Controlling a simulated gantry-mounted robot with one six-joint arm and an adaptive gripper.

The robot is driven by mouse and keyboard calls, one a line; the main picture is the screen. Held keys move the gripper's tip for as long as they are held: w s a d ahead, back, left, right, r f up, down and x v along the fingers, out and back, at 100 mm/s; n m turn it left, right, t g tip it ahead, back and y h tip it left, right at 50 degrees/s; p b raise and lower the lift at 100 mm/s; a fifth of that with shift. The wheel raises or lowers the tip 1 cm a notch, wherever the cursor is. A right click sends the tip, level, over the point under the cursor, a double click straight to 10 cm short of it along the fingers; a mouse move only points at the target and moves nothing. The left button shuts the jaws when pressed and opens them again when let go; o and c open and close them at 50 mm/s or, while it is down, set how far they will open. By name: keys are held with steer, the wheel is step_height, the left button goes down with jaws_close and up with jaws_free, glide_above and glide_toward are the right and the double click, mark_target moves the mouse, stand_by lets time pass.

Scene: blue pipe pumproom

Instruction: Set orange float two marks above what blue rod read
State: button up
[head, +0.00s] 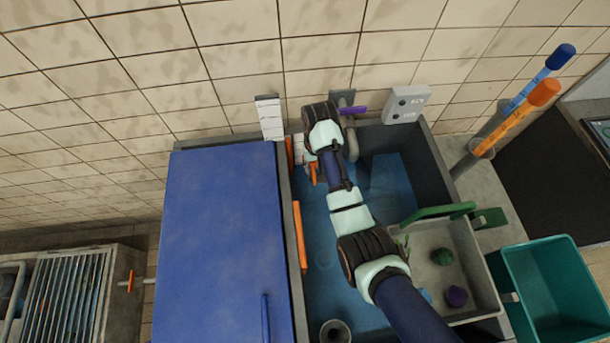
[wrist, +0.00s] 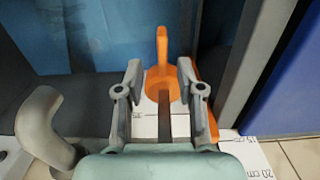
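In the head view, orange (head: 313,172) shows just below my gripper, which my arm mostly hides. My gripper (wrist: 160,88) is open, with its fingers on either side of the float's tab; I cannot tell whether they touch it. The blue rod (head: 538,78) leans in a holder at the right, beside an orange rod (head: 518,116); its marks are not readable.
A blue lid (head: 222,240) covers the left part of the tank, with open blue water right of it. A white marked board (head: 269,118) stands at the back wall. A grey tray (head: 440,262) with small knobs and a teal bin (head: 550,290) stand at the right.

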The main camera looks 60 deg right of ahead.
mark_target(314, 174)
step_height(314, 174, down, 5)
steer(key=shift+f+b, duration=0.15)
steer(key=shift+b, duration=0.4)
steer(key=shift+a, duration=0.1)
steer(key=shift+w, duration=0.1)
jaws_close()
